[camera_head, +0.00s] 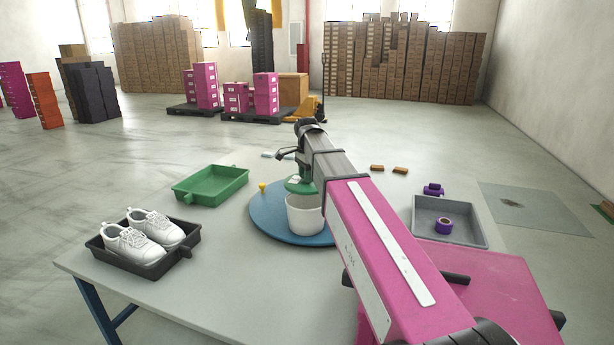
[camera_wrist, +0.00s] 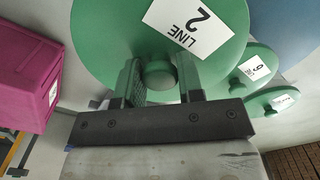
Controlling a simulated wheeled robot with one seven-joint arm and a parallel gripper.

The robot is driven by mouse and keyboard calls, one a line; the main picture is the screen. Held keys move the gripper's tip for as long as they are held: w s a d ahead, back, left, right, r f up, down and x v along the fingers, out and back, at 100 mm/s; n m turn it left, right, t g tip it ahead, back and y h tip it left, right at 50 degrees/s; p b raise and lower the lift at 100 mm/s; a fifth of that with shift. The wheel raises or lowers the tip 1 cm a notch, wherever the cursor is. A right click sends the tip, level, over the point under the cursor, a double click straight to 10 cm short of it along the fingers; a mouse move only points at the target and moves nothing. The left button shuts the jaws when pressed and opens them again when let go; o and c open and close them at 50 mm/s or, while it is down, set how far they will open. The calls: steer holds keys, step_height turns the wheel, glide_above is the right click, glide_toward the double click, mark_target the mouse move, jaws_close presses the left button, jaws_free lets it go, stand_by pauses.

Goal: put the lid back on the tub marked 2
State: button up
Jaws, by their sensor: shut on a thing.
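My gripper (camera_wrist: 158,82) is shut on the knob of a green round lid (camera_wrist: 105,45), whose white label reads LINE 2. In the head view a white tub (camera_head: 304,215), open at the top, stands on the blue round turntable (camera_head: 262,222). Its front shows no readable mark. A green lid with a pale label (camera_head: 296,187) shows just above and behind the tub's rim, partly covered by my arm; I cannot tell whether it touches the tub. The wrist view shows two smaller-looking green lids to the right, one labelled (camera_wrist: 256,68) and one farther (camera_wrist: 278,100).
A yellow knob-like piece (camera_head: 262,187) is at the turntable's left. A green tray (camera_head: 239,181) lies behind left, and a black tray (camera_head: 160,270) with white shoes (camera_head: 143,237) front left. A grey tray (camera_head: 425,212) with a purple roll (camera_head: 444,225) is right. My arm hides the middle.

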steer(key=shift+f, duration=3.15)
steer(key=shift+f, duration=0.2)
steer(key=o, duration=1.5)
steer(key=shift+r, duration=0.2)
steer(key=shift+r, duration=3.35)
jaws_close()
steer(key=shift+f, duration=0.75)
